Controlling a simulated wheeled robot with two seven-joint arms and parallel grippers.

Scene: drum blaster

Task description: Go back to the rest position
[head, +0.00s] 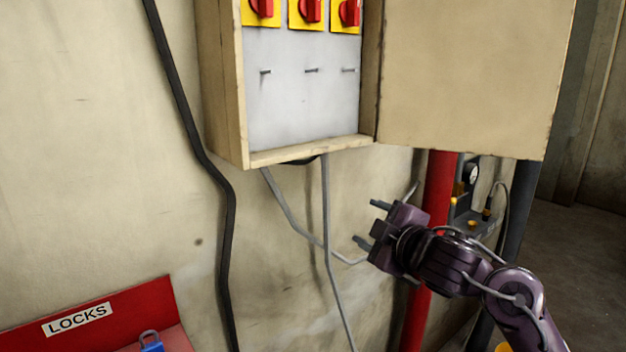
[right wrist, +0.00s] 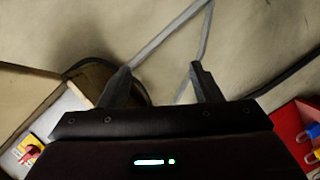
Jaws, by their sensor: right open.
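My right gripper (head: 369,222) is open and empty. In the head view it is in front of the wall, below and to the right of the open wooden switch box (head: 226,100). Its two fingers point left and stand apart. My left gripper is not in view.
The box holds red rotary switches (head: 310,10) above several small pegs; its door (head: 470,75) hangs open to the right. A red pipe (head: 437,190) and gauge stand behind my right arm. A red LOCKS box (head: 135,302) with a blue padlock (head: 151,343) is lower left.

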